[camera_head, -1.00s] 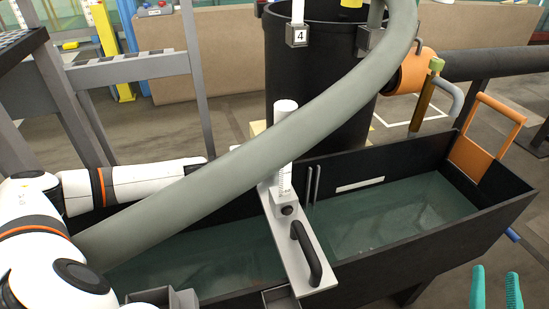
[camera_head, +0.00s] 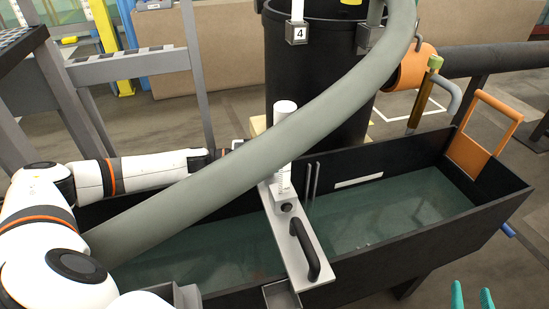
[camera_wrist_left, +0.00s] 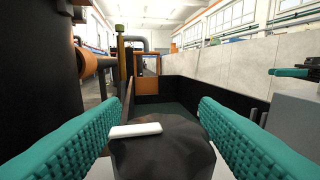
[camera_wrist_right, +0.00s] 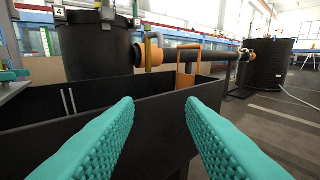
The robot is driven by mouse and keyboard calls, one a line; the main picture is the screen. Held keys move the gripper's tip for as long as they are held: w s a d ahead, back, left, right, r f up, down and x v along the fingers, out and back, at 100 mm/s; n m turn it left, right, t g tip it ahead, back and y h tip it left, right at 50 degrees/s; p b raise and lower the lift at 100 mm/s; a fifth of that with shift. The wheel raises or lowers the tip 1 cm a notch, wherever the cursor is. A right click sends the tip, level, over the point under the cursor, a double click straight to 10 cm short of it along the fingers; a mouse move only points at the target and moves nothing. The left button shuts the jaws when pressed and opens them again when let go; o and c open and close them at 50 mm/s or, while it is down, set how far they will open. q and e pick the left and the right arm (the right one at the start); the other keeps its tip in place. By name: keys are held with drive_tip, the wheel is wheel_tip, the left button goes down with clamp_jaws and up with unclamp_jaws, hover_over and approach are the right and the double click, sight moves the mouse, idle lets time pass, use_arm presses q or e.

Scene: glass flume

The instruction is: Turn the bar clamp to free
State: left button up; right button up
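I cannot tell for certain which part is the bar clamp. A light grey plate (camera_head: 311,267) spans the dark flume and carries a long black handle (camera_head: 305,248), a small dark knob (camera_head: 287,207) and a white graduated cylinder (camera_head: 284,177). In the left wrist view a dark block (camera_wrist_left: 160,158) with a white bar (camera_wrist_left: 135,130) on top sits between the fingers of my left gripper (camera_wrist_left: 150,108). That gripper is open; contact does not show.
The thick grey hose (camera_head: 250,160) crosses in front of my left arm and the flume. A black barrel (camera_head: 320,90) stands behind the flume (camera_head: 435,263). An orange gate (camera_head: 484,133) rises at its right end. Floor is free at the right.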

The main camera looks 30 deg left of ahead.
use_arm(q)
drive_tip(key=shift+s+a, duration=0.2)
drive_tip(key=shift+a, duration=0.1)
drive_tip(key=p+v, duration=0.2)
drive_tip(key=v, duration=0.9)
use_arm(e)
drive_tip(key=s+d+f+g+h, duration=0.1)
drive_tip(key=s+d+f+g, duration=0.1)
drive_tip(key=f+g, duration=0.3)
wheel_tip(320, 180, down, 2)
drive_tip(key=shift+s+f+g+h, duration=0.15)
drive_tip(key=shift+s+g+h, duration=0.25)
drive_tip(key=shift+s, duration=0.5)
use_arm(q)
drive_tip(key=shift+s+f, duration=0.1)
drive_tip(key=shift+s, duration=0.05)
use_arm(e)
drive_tip(key=shift+d, duration=0.1)
